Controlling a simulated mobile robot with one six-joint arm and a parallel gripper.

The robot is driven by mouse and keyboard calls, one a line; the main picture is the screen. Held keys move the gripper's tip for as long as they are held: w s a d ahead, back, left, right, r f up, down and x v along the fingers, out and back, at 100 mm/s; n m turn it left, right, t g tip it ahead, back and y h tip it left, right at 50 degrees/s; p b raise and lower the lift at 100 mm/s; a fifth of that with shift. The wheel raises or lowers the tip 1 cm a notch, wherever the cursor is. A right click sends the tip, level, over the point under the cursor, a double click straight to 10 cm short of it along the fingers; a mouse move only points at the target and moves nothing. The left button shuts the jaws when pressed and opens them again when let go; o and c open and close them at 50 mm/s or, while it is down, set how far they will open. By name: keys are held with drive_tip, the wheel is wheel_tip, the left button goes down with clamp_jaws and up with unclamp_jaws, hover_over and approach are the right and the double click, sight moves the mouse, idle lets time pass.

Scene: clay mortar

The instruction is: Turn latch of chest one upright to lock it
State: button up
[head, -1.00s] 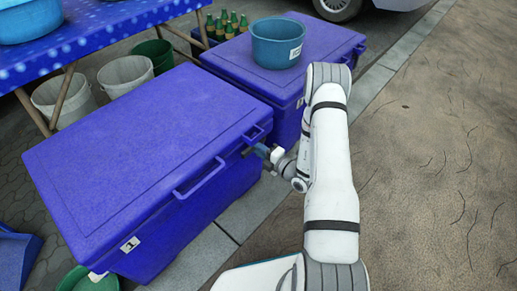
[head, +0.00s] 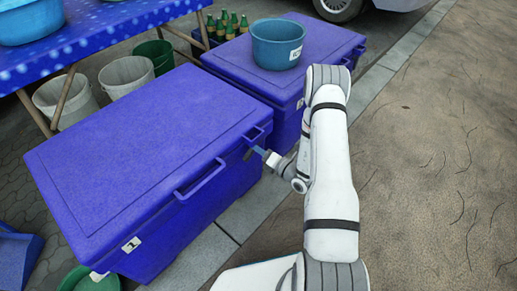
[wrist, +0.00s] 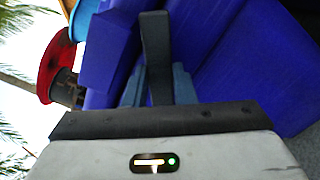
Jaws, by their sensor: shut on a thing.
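Chest one (head: 120,160) is the large blue chest in front, with its lid shut and a small "1" label (head: 131,244) on its side. My gripper (head: 258,151) is at its right-hand side, near the far corner, beyond the blue handle (head: 200,178). In the wrist view a dark grey latch (wrist: 155,45) stands between the two blue-grey fingers of my gripper (wrist: 157,88). The fingers are shut on it. In the head view only a small dark end of the latch (head: 247,155) shows, and its exact angle is hard to tell.
A second blue chest (head: 315,40) stands close behind, with a teal basin (head: 277,45) on its lid. Buckets (head: 125,76) and a table with a blue cloth (head: 110,25) are at the left. Open brown ground (head: 440,150) lies to the right.

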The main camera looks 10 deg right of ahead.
drive_tip(key=n+b, duration=0.1)
drive_tip(key=n, duration=1)
drive_tip(key=shift+f, duration=0.1)
drive_tip(key=shift+n, duration=0.4)
drive_tip(key=shift+d, duration=0.1)
drive_tip(key=o, duration=1)
drive_tip(key=shift+p+v, duration=1.1)
drive_tip(key=shift+v, duration=2.8)
